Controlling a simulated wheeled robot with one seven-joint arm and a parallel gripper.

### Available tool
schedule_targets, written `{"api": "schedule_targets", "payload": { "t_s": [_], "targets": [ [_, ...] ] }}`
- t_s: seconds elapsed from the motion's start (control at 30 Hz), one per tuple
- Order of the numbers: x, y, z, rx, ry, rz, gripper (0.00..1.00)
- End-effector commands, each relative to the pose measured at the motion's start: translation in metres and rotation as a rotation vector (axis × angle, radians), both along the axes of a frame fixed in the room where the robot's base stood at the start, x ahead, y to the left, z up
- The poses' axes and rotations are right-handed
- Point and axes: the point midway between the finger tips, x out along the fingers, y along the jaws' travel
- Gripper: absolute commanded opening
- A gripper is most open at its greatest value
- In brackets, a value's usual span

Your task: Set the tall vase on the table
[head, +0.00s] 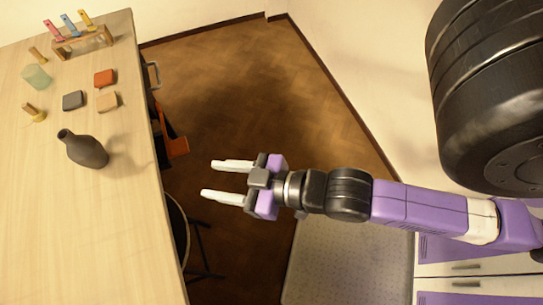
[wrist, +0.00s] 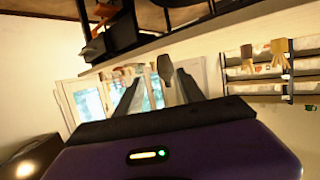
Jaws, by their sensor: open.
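The tall vase, dark grey with a narrow neck (head: 88,152), stands on the pale wooden table (head: 75,240), near its right edge in the head view. Its neck points to the upper left of the picture, in line with the lean of the other standing things. My gripper (head: 228,181) is open and empty. It is to the right of the vase, past the table edge and over the floor, clearly apart from the vase. In the wrist view a dark shape shows between the fingers; I cannot tell whether it is the vase.
On the table's far part stand a rack (head: 82,42) with coloured tools, a pale green cup (head: 37,77), an orange block (head: 105,78), a grey block (head: 73,100) and a tan block (head: 107,102). A stool (head: 178,232) is beside the table. The near table is clear.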

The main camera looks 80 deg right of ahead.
Motion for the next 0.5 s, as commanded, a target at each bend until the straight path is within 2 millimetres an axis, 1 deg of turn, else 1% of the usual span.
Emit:
{"api": "schedule_targets", "payload": {
  "t_s": [0.03, 0.1, 0.2, 0.33, 0.4, 0.5],
  "targets": [
    [-0.023, 0.0, -0.004, 0.003, 0.008, -0.002, 0.46],
    [-0.047, 0.0, -0.002, 0.009, -0.001, -0.006, 0.46],
    [-0.077, 0.002, 0.003, 0.016, -0.014, -0.011, 0.46],
    [-0.103, 0.003, 0.012, 0.022, -0.029, -0.018, 0.46],
    [-0.111, 0.003, 0.015, 0.024, -0.034, -0.02, 0.46],
    [-0.116, 0.003, 0.018, 0.026, -0.04, -0.022, 0.46]
  ]
}}
